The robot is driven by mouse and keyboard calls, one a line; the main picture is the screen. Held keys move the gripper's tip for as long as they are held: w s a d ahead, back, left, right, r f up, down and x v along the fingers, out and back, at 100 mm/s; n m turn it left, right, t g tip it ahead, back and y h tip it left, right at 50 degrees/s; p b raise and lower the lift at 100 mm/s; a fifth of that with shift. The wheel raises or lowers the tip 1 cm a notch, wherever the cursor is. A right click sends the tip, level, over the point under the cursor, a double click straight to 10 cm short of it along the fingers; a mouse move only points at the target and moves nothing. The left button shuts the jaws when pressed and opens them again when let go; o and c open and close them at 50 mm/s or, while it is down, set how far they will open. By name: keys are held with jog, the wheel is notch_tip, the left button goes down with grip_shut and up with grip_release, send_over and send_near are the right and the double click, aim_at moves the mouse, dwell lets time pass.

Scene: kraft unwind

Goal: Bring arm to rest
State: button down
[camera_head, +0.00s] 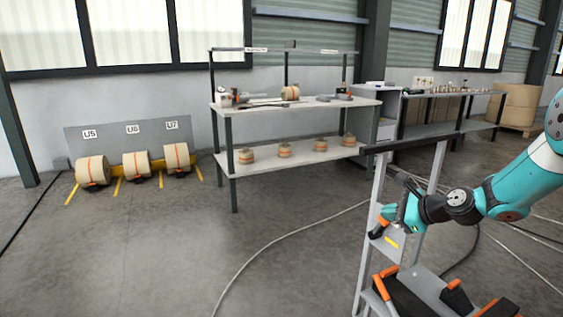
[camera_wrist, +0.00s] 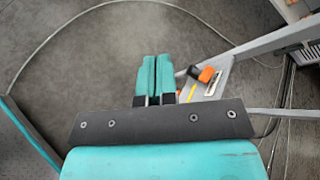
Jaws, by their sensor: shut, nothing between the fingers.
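My arm reaches in from the right edge in the head view, teal with dark joints. My gripper (camera_head: 378,232) is at its lower left end, in front of a grey frame (camera_head: 369,240) with a dark top bar. In the wrist view my gripper (camera_wrist: 158,68) shows two teal fingers side by side, shut with nothing between them. Just right of the fingers, an orange and black handled tool (camera_wrist: 206,74) lies on a grey surface of the frame. Whether the gripper touches the frame cannot be told.
A workbench (camera_head: 310,105) with several rolls on its lower shelf stands at the back centre. Several large rolls stand by the panel marked U5, U6 and U7 (camera_head: 130,132). A pale cable (camera_head: 290,232) crosses the floor. The floor at the left front is clear.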

jog(key=s+a+r+n+g, duration=0.3)
jog(key=s+a+r+n, duration=0.2)
jog(key=s+a+n, duration=0.3)
jog(key=s+a+r+n+g, duration=0.3)
jog(key=s+a+r+n, duration=0.3)
jog(key=s, duration=0.5)
jog(key=s+r+n+g+h, duration=0.1)
jog(key=s+n+g+h, duration=0.25)
jog(key=s+n, duration=1.45)
notch_tip(320, 180, up, 14)
jog(key=s+m+p, duration=0.2)
jog(key=m+p, duration=0.2)
jog(key=p, duration=1)
jog(key=shift+s+a+p, duration=0.35)
jog(key=shift+s, duration=0.05)
